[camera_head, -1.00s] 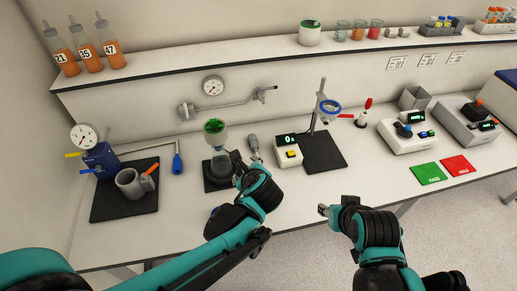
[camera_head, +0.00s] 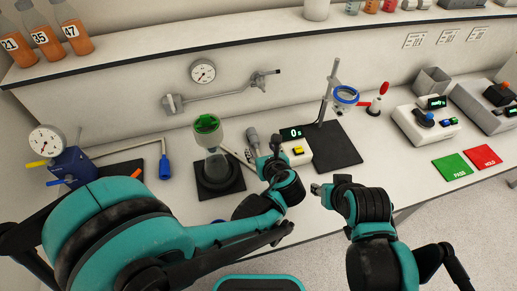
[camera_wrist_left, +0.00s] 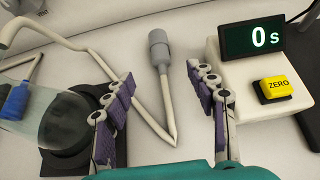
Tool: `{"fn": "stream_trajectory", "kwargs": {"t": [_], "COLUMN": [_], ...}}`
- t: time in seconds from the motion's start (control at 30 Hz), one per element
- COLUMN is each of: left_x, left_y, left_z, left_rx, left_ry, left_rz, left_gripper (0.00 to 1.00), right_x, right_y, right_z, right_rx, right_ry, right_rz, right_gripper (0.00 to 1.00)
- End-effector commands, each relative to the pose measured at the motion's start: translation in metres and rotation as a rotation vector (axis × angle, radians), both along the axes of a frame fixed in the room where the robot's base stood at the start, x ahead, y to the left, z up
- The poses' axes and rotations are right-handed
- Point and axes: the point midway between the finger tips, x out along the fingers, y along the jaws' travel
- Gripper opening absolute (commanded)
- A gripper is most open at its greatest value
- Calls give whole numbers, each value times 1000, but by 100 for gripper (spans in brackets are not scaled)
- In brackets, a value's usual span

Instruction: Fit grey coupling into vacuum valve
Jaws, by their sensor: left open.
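The grey coupling (camera_head: 252,137) is a short cylinder on the end of a beige hose, lying on the bench between the flask and the timer. In the left wrist view the grey coupling (camera_wrist_left: 158,44) is ahead of the fingertips, and its hose (camera_wrist_left: 165,95) runs back between them to a sharp bend. My left gripper (camera_head: 267,153) is open and empty around the hose line, not closed on it. My right gripper (camera_head: 319,190) is at the bench's front edge; its jaws are too small to read. A gauge-topped blue block (camera_head: 72,166) with yellow and blue levers may be the vacuum valve.
A flask with a green-topped funnel (camera_head: 208,130) stands left of the gripper on a black mat. The timer (camera_head: 293,146) is close on the right, before a stand with a blue ring (camera_head: 346,95). A gauged pipe (camera_head: 222,101) crosses the wall. A blue-ended hose (camera_head: 164,167) lies left.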

Motion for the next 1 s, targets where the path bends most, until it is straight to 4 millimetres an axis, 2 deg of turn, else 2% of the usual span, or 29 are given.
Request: {"fn": "stream_trajectory", "kwargs": {"t": [0.03,0.27,0.7,1.0], "left_x": [0,11,61,74], "left_y": [0,3,18,21], "left_z": [-7,-14,-47,-53], "left_rx": [1,-1,0,0], "left_ry": [0,-1,0,0], "left_rz": [-1,1,1,0], "left_gripper": [57,57,57,57], "right_x": [0,0,0,0], "right_y": [0,0,0,0], "right_z": [-7,-13,-43,-48], "right_rx": [0,0,0,0], "right_ry": [0,0,0,0], "right_rz": [0,0,0,0], "right_gripper": [40,40,40,40]}}
